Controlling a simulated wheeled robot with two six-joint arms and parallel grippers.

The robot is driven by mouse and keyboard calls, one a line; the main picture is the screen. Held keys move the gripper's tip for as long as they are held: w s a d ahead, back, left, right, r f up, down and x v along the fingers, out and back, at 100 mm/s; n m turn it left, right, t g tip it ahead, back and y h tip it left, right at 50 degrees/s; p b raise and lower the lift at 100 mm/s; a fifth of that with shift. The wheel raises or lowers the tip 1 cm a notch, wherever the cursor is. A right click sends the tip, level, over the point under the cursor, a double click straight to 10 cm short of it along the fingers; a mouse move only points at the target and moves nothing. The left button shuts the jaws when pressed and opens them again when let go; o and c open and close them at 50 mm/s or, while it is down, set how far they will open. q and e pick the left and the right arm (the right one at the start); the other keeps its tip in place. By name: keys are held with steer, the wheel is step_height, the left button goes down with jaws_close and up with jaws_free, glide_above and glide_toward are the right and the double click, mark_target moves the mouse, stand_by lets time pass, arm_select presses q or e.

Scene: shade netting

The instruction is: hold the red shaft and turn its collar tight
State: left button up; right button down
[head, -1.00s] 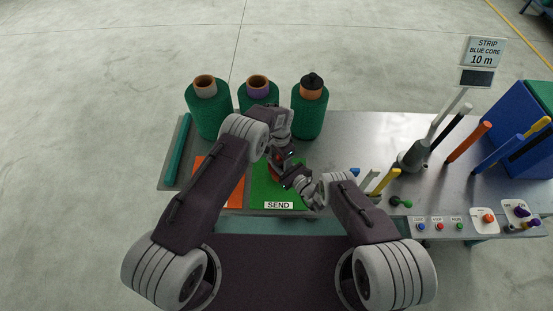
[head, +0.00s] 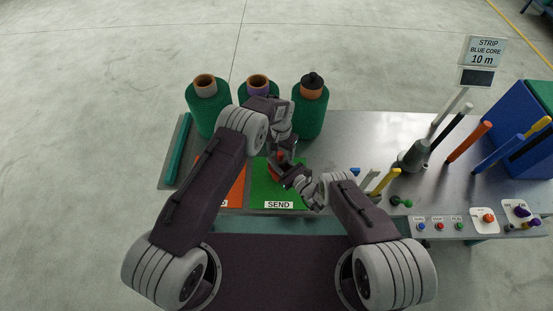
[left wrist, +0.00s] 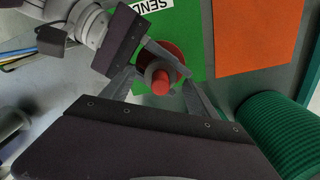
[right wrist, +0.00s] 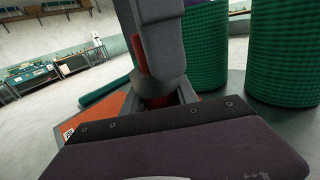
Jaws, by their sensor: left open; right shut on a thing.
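The red shaft (left wrist: 160,87) shows end-on in the left wrist view, with a grey collar (left wrist: 152,69) around it and a wider red part (left wrist: 171,53) behind. In the right wrist view the shaft (right wrist: 138,54) stands upright and slightly tilted above the grey collar (right wrist: 157,86). My right gripper (right wrist: 160,98) is shut on the red shaft's lower part, below the collar. My left gripper (left wrist: 162,78) is open, its fingers apart on either side of the collar and shaft end. In the head view my left gripper (head: 283,148) is above my right gripper (head: 284,174), and they largely hide the shaft.
The green SEND mat (head: 262,193) lies below the grippers, beside an orange mat (head: 236,190). Green net rolls (head: 310,112) stand close behind. Upright tools, including an orange-handled one (head: 468,142), and small buttons (head: 439,227) occupy the right. Bare bench lies between (head: 350,135).

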mark_target(279, 159)
arm_select(q)
steer(key=shift+n, duration=0.4)
steer(key=shift+f, duration=1.5)
steer(key=shift+a+f, duration=0.1)
steer(key=shift+a, duration=0.05)
jaws_close()
